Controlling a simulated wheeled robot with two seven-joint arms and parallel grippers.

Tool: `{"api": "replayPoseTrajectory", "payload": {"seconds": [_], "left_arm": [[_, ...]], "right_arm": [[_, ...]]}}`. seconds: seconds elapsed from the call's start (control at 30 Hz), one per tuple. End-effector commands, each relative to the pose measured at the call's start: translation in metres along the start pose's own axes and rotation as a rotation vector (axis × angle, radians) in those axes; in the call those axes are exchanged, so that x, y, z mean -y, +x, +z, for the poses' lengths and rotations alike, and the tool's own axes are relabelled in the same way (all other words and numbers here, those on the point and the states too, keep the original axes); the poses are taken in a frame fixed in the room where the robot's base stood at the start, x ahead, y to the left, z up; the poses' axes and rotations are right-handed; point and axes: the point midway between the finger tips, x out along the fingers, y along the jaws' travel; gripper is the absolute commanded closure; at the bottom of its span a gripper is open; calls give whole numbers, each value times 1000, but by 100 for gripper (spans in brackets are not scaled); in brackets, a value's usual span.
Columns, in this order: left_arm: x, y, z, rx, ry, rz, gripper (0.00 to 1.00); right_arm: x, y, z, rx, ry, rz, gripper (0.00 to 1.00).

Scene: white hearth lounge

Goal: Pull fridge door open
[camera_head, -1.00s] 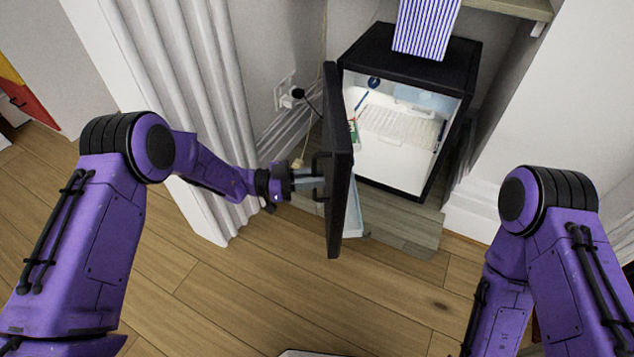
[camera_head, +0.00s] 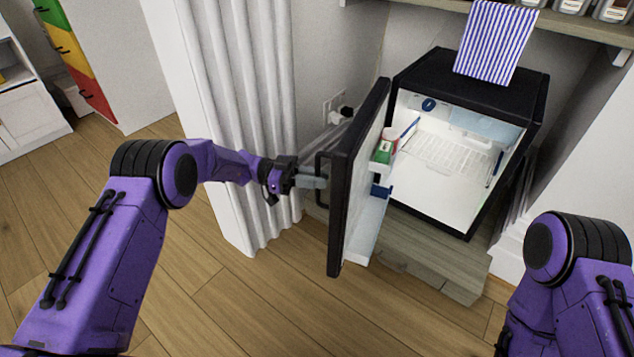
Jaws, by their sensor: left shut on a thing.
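A small black fridge (camera_head: 540,95) stands in a wall niche at the right, with its white lit inside (camera_head: 440,165) in view. Its black door (camera_head: 350,180) stands wide open, swung out to the left, and its inner shelves show. My left gripper (camera_head: 314,181) is shut on the dark door handle (camera_head: 322,190) on the door's outer face. Part of the handle is hidden by the fingers. My right arm shows at the lower right, but its gripper is out of view.
A white curtain (camera_head: 235,110) hangs behind my left arm. The wooden floor (camera_head: 250,310) in front is clear.

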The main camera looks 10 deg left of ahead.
Motion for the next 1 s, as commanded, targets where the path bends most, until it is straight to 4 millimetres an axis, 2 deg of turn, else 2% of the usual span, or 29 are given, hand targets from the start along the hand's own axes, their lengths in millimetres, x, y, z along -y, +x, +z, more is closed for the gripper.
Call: {"api": "replayPoseTrajectory", "payload": {"seconds": [0.3,0.33,0.37,0.4,0.67,0.77,0.87,1.0], "left_arm": [[3,1,-6,-9,10,-3,100],[3,1,-6,-9,10,-3,79],[3,1,-6,-9,10,-4,69],[2,1,-6,-9,10,-3,66],[1,-3,-4,-5,6,-7,66],[1,-3,-16,-4,7,-7,66],[2,-1,-39,-6,10,-5,66],[-21,4,-72,-8,6,-3,66]], "right_arm": [[0,0,0,0,0,0,57],[0,0,0,0,0,0,57],[0,0,0,0,0,0,57],[0,0,0,0,0,0,57],[0,-1,0,0,0,0,57],[-1,-7,-3,0,0,0,57],[-2,-18,-9,-2,-1,0,57],[-3,-35,-17,-5,-3,0,57]]}}
